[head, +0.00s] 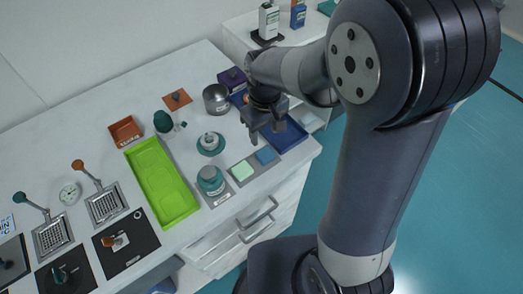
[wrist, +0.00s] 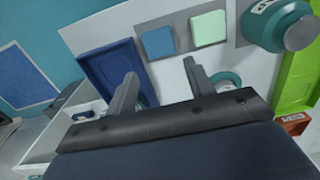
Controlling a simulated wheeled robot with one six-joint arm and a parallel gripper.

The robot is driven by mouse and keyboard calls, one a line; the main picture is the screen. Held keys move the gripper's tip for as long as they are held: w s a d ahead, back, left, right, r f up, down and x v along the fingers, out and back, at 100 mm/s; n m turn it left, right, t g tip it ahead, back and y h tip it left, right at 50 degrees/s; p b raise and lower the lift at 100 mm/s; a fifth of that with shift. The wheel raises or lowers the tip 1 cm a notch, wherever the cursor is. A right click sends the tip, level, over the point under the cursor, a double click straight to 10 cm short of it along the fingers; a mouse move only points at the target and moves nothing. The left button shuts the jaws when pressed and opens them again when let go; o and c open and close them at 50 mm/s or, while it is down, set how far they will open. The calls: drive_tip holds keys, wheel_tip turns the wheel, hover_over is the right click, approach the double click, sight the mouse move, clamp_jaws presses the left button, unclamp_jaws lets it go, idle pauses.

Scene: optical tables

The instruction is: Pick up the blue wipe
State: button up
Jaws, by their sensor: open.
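The blue wipe (head: 266,155) is a small flat blue square on a grey mat (head: 232,186), near the table's front right edge. A pale green wipe (head: 242,171) lies beside it on the left. In the wrist view the blue wipe (wrist: 158,42) lies beyond my fingertips, left of the green wipe (wrist: 208,28). My gripper (head: 266,138) is open and empty, above the table near the blue tray. It also shows in the wrist view (wrist: 160,75), with both fingers apart and nothing between them.
A dark blue tray (head: 290,140) lies right of the wipes; it also shows in the wrist view (wrist: 105,68). A teal-lidded container (head: 210,180) stands left of the green wipe. A teal ring-shaped holder (head: 211,151) and a metal pot (head: 216,99) stand farther back. A lime-green tray (head: 176,207) lies left.

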sight(264, 153)
drive_tip(key=shift+f+p, duration=0.55)
drive_tip(key=shift+f, duration=3.75)
drive_tip(key=shift+c, duration=0.3)
drive_tip(key=c, duration=0.6)
wheel_tip(264, 153, up, 10)
drive_tip(key=shift+r+b, duration=0.1)
drive_tip(key=shift+b, duration=0.3)
drive_tip(key=o, duration=0.4)
drive_tip(key=shift+c, duration=1.2)
drive_tip(key=shift+s, duration=0.1)
drive_tip(key=shift+c, duration=0.2)
